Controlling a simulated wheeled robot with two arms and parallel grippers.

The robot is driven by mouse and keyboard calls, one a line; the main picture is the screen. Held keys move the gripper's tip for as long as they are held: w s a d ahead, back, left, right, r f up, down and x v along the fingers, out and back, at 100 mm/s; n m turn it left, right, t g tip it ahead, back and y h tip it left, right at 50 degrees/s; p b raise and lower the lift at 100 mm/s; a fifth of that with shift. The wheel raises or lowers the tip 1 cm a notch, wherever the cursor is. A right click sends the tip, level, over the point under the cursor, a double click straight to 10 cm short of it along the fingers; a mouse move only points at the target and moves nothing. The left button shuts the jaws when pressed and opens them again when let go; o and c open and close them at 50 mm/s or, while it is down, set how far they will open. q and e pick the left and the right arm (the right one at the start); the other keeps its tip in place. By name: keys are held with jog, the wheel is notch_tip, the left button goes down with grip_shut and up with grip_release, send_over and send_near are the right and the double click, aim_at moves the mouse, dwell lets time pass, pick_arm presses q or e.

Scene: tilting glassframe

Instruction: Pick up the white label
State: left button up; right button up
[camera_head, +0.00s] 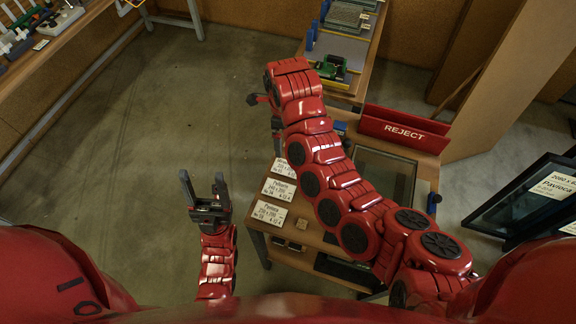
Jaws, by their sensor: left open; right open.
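Three white labels with black print lie in a row on the left edge of the wooden table: a near label (269,213), a middle label (279,189) and a far label (284,168), partly covered by my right arm. I cannot tell which one the task means. My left gripper (204,190) is open and empty, pointing up the picture, left of the near label and apart from it. My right arm reaches across the table to the upper left. My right gripper (263,109) is open, partly hidden by its own wrist, beyond the labels.
A red REJECT bin (403,130) stands at the table's back right. Dark frames with white labels (555,185) lean at the right. Another table with a green device (332,68) is behind. A workbench (45,55) fills the upper left. The floor at left is clear.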

jog(key=b, duration=0.4)
send_near(288, 168)
jog(key=shift+s+a, duration=0.2)
jog(key=shift+a, duration=0.3)
jog(key=shift+f+p, duration=0.4)
jog(key=shift+p, duration=0.05)
jog(key=shift+f, duration=0.55)
jog(key=shift+d+f+p, duration=0.1)
jog(key=shift+f+p, duration=0.05)
jog(key=shift+p, duration=0.15)
jog(key=f+p, duration=0.2)
jog(key=f, duration=0.1)
jog(key=shift+w+d+f, duration=0.15)
jog(key=shift+d+f, duration=0.1)
jog(key=shift+d, duration=0.1)
jog(key=shift+f+p, duration=0.4)
jog(key=shift+f, duration=0.35)
jog(key=shift+c, duration=0.2)
jog(key=c, duration=1.2)
